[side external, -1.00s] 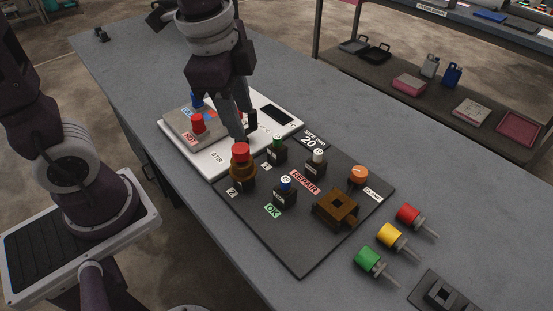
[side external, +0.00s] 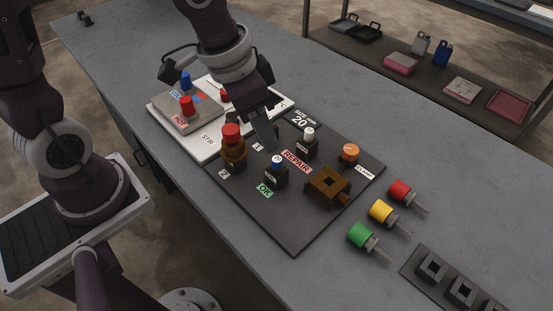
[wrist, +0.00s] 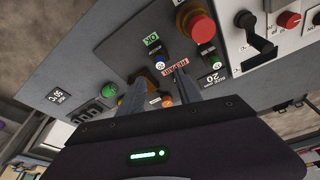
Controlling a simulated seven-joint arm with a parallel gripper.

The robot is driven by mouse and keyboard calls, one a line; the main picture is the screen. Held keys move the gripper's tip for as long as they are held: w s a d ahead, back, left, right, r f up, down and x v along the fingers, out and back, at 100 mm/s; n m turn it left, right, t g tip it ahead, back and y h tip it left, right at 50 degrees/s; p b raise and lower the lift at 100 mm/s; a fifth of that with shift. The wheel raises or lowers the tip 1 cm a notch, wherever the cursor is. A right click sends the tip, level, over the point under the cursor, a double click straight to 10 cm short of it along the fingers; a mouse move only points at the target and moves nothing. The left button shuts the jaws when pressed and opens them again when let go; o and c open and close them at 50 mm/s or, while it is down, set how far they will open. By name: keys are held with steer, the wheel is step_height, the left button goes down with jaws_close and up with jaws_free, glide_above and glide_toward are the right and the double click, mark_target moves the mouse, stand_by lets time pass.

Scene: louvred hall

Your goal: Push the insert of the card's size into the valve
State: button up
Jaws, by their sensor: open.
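The dark size card (side external: 300,118) reads 20 and lies at the back of a dark board (side external: 300,235). A brown, square, hollow block (side external: 328,186), apparently the valve, sits at the board's right. Small black holders carry a white-topped piece (side external: 308,134) and a blue-topped piece (side external: 277,163); their fine marks are unreadable. A green-topped piece (wrist: 213,62) shows in the wrist view but is hidden by my gripper in the side view. My gripper (side external: 268,145) is open and empty above the board, among these pieces. Its fingers (wrist: 160,82) partly cover the brown block in the wrist view.
A brass post with a red cap (side external: 232,140) stands close left of my gripper. An orange knob (side external: 349,151) is near the block. Red (side external: 399,190), yellow (side external: 380,211) and green (side external: 360,234) stemmed cylinders lie right of the board. A white panel (side external: 205,140) adjoins it.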

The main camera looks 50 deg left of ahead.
mark_target(276, 159)
steer(key=x, duration=0.9)
steer(key=shift+f, duration=0.3)
jaws_close()
stand_by(1.1)
